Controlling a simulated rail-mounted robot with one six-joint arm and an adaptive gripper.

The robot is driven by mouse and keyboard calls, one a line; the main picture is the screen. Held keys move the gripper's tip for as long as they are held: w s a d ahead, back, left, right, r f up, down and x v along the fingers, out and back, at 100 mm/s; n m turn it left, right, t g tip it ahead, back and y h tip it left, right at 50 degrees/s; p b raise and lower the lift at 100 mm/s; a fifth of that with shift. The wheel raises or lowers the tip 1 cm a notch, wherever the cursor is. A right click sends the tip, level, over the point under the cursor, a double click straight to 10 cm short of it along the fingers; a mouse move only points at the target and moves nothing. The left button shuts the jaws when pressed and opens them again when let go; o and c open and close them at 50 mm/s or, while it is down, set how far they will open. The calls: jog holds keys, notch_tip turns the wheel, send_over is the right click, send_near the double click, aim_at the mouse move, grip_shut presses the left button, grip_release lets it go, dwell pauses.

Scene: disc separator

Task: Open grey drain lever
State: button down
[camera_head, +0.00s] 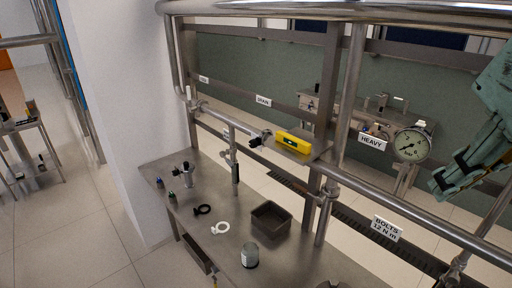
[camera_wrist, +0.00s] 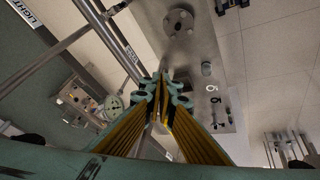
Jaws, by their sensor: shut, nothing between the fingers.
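My gripper (camera_wrist: 163,84) is shut and empty in the wrist view, with its teal fingers and yellow inner faces meeting near the middle. In the head view, my teal gripper (camera_head: 440,182) hangs at the far right, apart from the bench fittings. A small lever-like fitting with a dark end (camera_head: 262,139) sits on the pipe near the yellow block.
A steel bench (camera_head: 185,210) holds a dark tray (camera_head: 271,217), a glass jar (camera_head: 250,254), a white ring (camera_head: 220,228) and a black ring (camera_head: 202,209). A pressure gauge (camera_head: 411,144) stands near the HEAVY label (camera_head: 372,142). Steel rails (camera_head: 420,213) cross between the gripper and bench.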

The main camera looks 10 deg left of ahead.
aim_at(230, 162)
jog(key=w+a+f+n, duration=0.1)
jog(key=w+a+n, duration=0.3)
jog(key=w+a, duration=0.5)
jog(key=w+a+f+n+y, duration=0.1)
jog(key=w+a+n, duration=0.3)
jog(key=w, duration=0.9)
jog(key=w+a+f+n, duration=0.1)
jog(key=w+a+n, duration=0.3)
jog(key=w+a, duration=0.5)
jog(key=w+a+f+n, duration=0.4)
jog(key=w+a+f, duration=0.2)
jog(key=a, duration=0.3)
jog(key=w+a+f+n, duration=0.4)
jog(key=w+a+f, duration=0.3)
jog(key=a+f, duration=0.2)
jog(key=w+a+f+n+g+y, duration=0.1)
jog(key=w+a+f+n, duration=0.3)
jog(key=w+a+f, duration=0.2)
jog(key=a+f, duration=0.2)
jog(key=a, duration=0.2)
jog(key=shift+w+a+f, duration=0.2)
jog(key=shift+w+a, duration=0.2)
jog(key=shift+f, duration=0.15)
jog(key=shift+p+x, duration=0.65)
jog(key=shift+x, duration=6.25)
jog(key=shift+s, duration=0.1)
jog(key=shift+f, duration=0.15)
